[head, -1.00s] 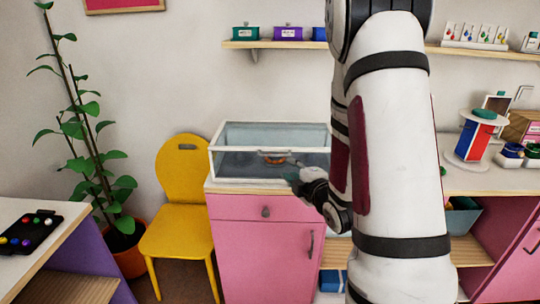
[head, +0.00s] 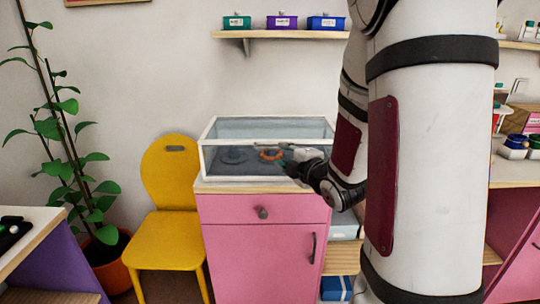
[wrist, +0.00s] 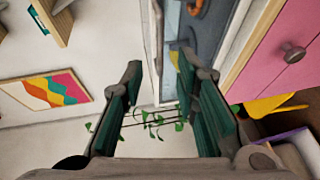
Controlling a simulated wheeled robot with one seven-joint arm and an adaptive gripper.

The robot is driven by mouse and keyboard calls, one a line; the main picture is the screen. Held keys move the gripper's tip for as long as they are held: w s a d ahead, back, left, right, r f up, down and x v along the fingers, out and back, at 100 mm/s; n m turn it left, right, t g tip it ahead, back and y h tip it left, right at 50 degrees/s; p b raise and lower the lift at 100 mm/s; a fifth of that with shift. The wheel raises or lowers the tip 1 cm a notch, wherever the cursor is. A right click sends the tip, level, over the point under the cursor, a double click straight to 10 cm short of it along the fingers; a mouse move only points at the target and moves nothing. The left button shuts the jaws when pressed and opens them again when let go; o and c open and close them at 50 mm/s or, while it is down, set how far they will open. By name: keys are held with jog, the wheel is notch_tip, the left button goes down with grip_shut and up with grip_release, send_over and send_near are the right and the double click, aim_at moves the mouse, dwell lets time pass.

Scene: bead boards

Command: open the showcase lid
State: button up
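The showcase (head: 203,160) is a glass box with a white frame on top of a pink cabinet. Its clear lid (head: 262,129) lies flat and closed on top. Through the glass I see an orange ring (head: 271,155) and a dark round stand (head: 233,157). My gripper (head: 287,160) is in front of the showcase's right half, below the lid's level; I cannot tell if it touches the front. In the wrist view my gripper (wrist: 158,64) has its green-padded fingers apart with nothing between them. The showcase (wrist: 233,35) lies beside the right finger there.
The pink cabinet (head: 262,250) stands below the showcase. A yellow chair (head: 168,240) and a potted plant (head: 105,250) are to the left. A shelf (head: 280,34) with several small boxes hangs above, with open space between it and the lid.

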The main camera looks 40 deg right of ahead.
aim_at(273, 148)
jog(key=x, duration=0.8)
jog(key=shift+w+f, duration=0.15)
jog(key=shift+w, duration=0.15)
grip_shut()
